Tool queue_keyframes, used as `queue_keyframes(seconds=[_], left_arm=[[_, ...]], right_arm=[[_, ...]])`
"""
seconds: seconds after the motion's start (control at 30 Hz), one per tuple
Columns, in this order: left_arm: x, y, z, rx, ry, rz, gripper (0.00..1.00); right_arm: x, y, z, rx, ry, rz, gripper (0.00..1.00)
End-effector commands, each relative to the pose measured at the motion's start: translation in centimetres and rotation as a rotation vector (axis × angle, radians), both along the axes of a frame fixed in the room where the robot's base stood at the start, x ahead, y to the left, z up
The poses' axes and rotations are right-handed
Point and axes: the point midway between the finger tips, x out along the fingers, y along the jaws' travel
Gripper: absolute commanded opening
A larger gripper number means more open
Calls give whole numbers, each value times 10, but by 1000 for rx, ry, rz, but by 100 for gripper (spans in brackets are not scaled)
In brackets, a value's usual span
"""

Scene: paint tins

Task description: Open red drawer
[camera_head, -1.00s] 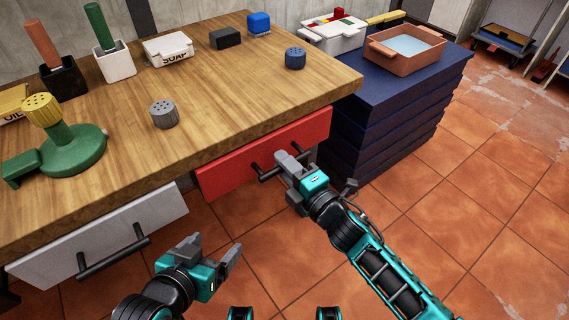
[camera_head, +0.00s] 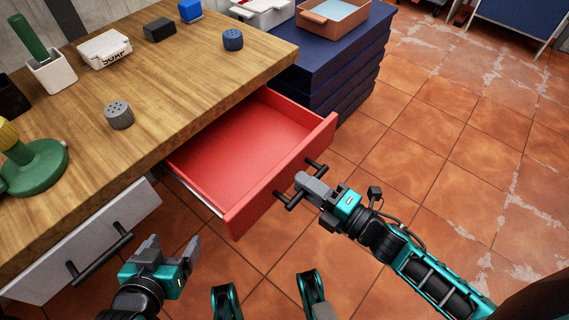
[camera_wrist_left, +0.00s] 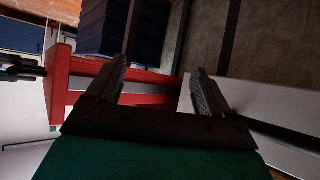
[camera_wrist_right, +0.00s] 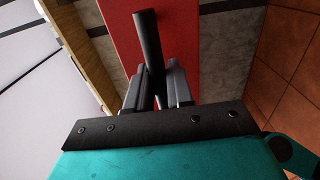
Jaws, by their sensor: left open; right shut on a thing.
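The red drawer (camera_head: 246,148) is pulled well out from under the wooden worktop, and its inside looks empty. Its black bar handle (camera_head: 290,196) is on the front panel. My right gripper (camera_head: 304,190) is shut on this handle near its middle. The right wrist view shows the dark handle (camera_wrist_right: 149,40) between the fingers (camera_wrist_right: 160,88), with the red front behind. My left gripper (camera_head: 172,248) is open and empty, in front of the white drawer and left of the red one. The left wrist view shows its spread fingers (camera_wrist_left: 158,85) with the red drawer (camera_wrist_left: 75,75) beyond.
The white drawer (camera_head: 85,245) with a black handle is at the left. The wooden worktop (camera_head: 165,85) holds a grey shaker, a green stand and a soap box. A dark blue stack (camera_head: 335,65) stands beyond the drawer. The tiled floor at the right is clear.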

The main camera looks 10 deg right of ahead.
Motion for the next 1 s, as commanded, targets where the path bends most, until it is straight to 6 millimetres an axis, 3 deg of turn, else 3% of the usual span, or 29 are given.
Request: queue_keyframes(seconds=[0.2, 0.6, 0.63, 0.7, 0.8, 1.0], left_arm=[[-3, 2, 1, 5, 7, -2, 81], [-3, 2, 2, 5, 8, -2, 81], [-3, 2, 2, 5, 8, -2, 81], [-3, 1, 2, 4, 7, -2, 81], [-3, 1, 3, 3, 7, -1, 81], [-2, -1, 3, -4, 6, 3, 81]], right_arm=[[-17, -13, 0, -1, -1, 1, 0], [-19, -14, 0, -1, -3, 1, 0], [-19, -14, 0, -1, -3, 1, 22], [-19, -14, 0, 0, -3, 1, 29], [-19, -14, 0, 0, -3, 1, 38], [-19, -14, 0, 0, -1, 0, 38]])
